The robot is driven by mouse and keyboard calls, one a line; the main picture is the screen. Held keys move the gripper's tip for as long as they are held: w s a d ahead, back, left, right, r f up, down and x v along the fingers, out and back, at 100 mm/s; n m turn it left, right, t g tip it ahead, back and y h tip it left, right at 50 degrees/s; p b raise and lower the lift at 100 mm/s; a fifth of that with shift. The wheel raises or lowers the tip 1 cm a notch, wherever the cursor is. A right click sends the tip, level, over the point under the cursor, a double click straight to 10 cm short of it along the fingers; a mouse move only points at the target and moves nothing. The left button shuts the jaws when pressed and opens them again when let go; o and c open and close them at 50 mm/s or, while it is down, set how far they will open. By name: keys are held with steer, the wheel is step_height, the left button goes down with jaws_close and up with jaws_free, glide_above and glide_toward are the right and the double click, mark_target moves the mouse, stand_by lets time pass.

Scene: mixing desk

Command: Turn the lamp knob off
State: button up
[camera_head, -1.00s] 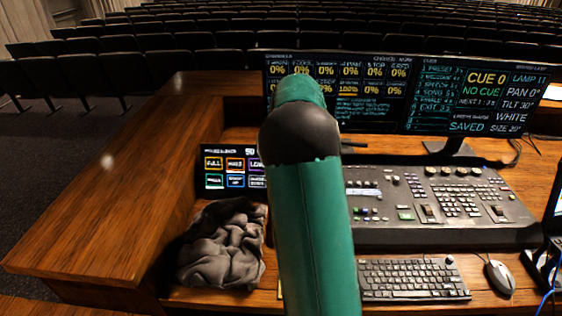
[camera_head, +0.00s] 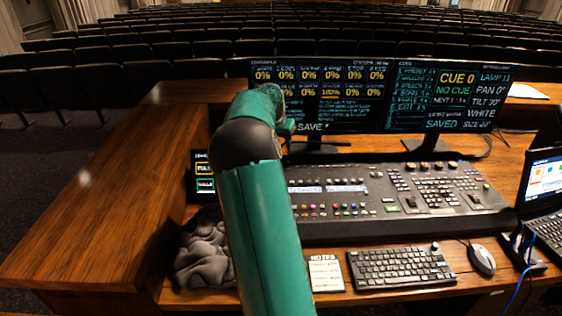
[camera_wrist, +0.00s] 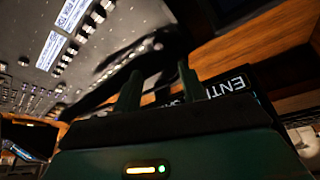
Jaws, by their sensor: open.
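The mixing console (camera_head: 400,208) lies across the desk with many small knobs, buttons and faders. A row of larger round knobs (camera_head: 432,166) runs along its back edge; I cannot read which one is the lamp knob. In the wrist view, the console (camera_wrist: 35,85) fills the left side, with several knobs (camera_wrist: 98,14) beside white label strips. My gripper (camera_wrist: 160,86) shows there as two dark green fingers, apart and with nothing between them, above or near the console's edge. In the head view my green arm hides most of the gripper behind its elbow.
Two monitors (camera_head: 450,95) stand behind the console; a screen edge (camera_wrist: 235,85) is close right of my fingers in the wrist view. A keyboard (camera_head: 400,266), mouse (camera_head: 481,260), notes sheet (camera_head: 326,273), laptop (camera_head: 545,190), grey cloth (camera_head: 203,255) and small tablet (camera_head: 203,175) surround the console.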

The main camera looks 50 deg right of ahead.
mark_target(288, 163)
steer(key=x, duration=1.1)
steer(key=shift+s+d+f, duration=0.1)
steer(key=shift+d+f, duration=0.15)
steer(key=shift+f, duration=0.05)
jaws_close()
steer(key=shift+s+n, duration=0.1)
steer(key=shift+n, duration=0.2)
steer(key=n, duration=0.1)
steer(key=n+t, duration=0.1)
steer(key=n, duration=0.1)
steer(key=shift+s+d+y, duration=0.15)
steer(key=shift+y, duration=0.15)
steer(key=shift+n+t+y, duration=0.6)
steer(key=shift+n+t, duration=0.1)
steer(key=shift+n, duration=1.2)
steer(key=shift+s, duration=0.1)
jaws_free()
